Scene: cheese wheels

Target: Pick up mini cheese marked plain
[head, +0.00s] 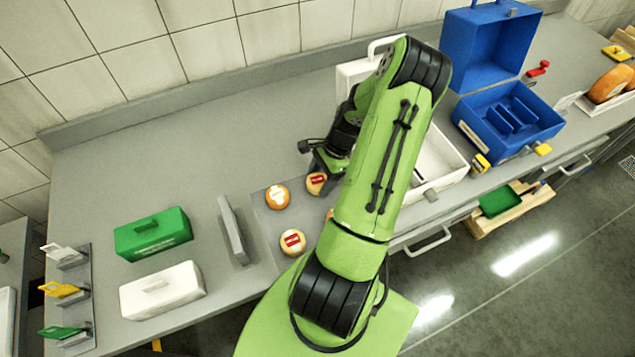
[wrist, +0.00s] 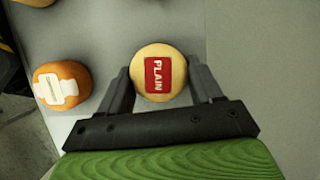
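A small round pale-yellow cheese (wrist: 138,64) with a red label reading PLAIN lies on the grey surface in the wrist view. It also shows in the head view (head: 315,189), partly covered by my gripper. My gripper (wrist: 158,75) has one finger on each side of this cheese, very close to its edges; firm contact on both sides is not clear. In the head view my gripper (head: 324,176) is low over the counter at the cheese, with its fingers partly hidden.
An orange cheese with a white label (head: 277,197) lies to the left, and another red-labelled cheese (head: 292,242) lies nearer. A grey upright divider (head: 233,232), a green box (head: 153,236) and a white box (head: 162,292) stand further left. A blue open case (head: 508,120) is right.

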